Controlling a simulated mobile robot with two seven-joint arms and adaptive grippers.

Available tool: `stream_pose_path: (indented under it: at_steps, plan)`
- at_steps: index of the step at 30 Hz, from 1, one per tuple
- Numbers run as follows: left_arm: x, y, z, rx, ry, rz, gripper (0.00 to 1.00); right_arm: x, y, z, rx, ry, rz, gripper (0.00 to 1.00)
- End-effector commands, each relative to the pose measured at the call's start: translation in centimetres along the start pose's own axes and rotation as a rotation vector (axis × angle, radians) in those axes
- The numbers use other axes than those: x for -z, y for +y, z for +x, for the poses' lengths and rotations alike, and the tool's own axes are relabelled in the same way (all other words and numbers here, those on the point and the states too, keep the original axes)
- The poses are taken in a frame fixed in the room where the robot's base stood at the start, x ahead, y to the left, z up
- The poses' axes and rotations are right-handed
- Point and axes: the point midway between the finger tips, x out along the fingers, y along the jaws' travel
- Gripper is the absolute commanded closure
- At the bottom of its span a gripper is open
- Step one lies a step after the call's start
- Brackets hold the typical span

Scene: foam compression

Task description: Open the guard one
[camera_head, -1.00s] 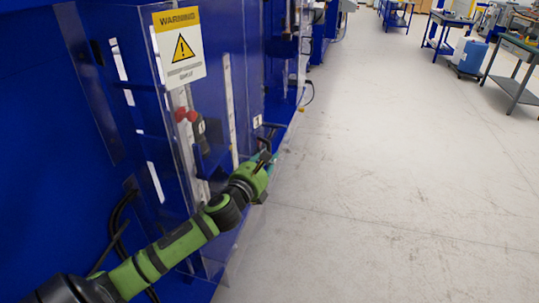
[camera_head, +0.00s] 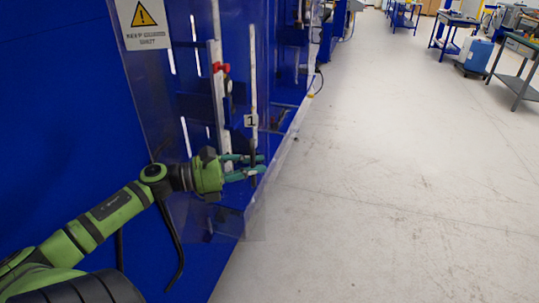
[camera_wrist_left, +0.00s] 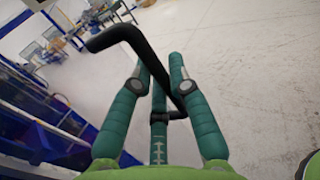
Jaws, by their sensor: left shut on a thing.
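Guard one is a clear panel (camera_head: 232,218) on the blue machine, with a small label "1" (camera_head: 251,120) and a yellow and white warning sign (camera_head: 145,22). It stands at an angle from the blue frame. My left gripper (camera_head: 256,166), green with teal fingers, is at the panel's near right edge, below the label. In the left wrist view, the gripper (camera_wrist_left: 159,68) is shut around the bent black handle (camera_wrist_left: 150,58), which passes between the fingers. My right gripper is not in view.
The blue machine wall (camera_head: 60,110) fills the left side. A red knob (camera_head: 221,67) shows behind the clear panel. The pale floor (camera_head: 390,190) to the right is clear. Workbenches (camera_head: 520,70) stand far back at the right.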

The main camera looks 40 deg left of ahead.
Motion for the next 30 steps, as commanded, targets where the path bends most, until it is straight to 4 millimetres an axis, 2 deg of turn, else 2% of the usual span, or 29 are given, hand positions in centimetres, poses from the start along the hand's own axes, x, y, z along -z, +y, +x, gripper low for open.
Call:
stream_pose_path:
  at_steps: [3,10,16,27,28,29,30]
  plan:
    - [-0.1,-1.2,-2.1,0.036,-0.002,-0.005,1.00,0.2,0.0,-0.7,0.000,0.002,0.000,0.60]
    - [-0.1,-2.4,-4.5,0.034,-0.002,-0.002,1.00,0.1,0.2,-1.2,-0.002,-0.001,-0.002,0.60]
    - [-0.1,-2.8,-5.3,0.036,-0.003,0.000,1.00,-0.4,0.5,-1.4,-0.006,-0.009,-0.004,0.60]
    - [-0.1,-2.8,-5.3,0.036,-0.003,0.001,1.00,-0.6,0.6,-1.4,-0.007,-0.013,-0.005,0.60]
    - [-0.1,-2.8,-5.3,0.036,-0.003,0.001,0.74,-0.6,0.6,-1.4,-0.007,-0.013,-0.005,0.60]
    - [-0.1,-2.8,-5.3,0.036,-0.003,0.001,0.62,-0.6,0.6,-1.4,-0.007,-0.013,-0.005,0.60]
    - [-0.1,-2.8,-5.3,0.036,-0.003,0.001,0.57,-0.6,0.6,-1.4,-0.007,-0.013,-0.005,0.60]
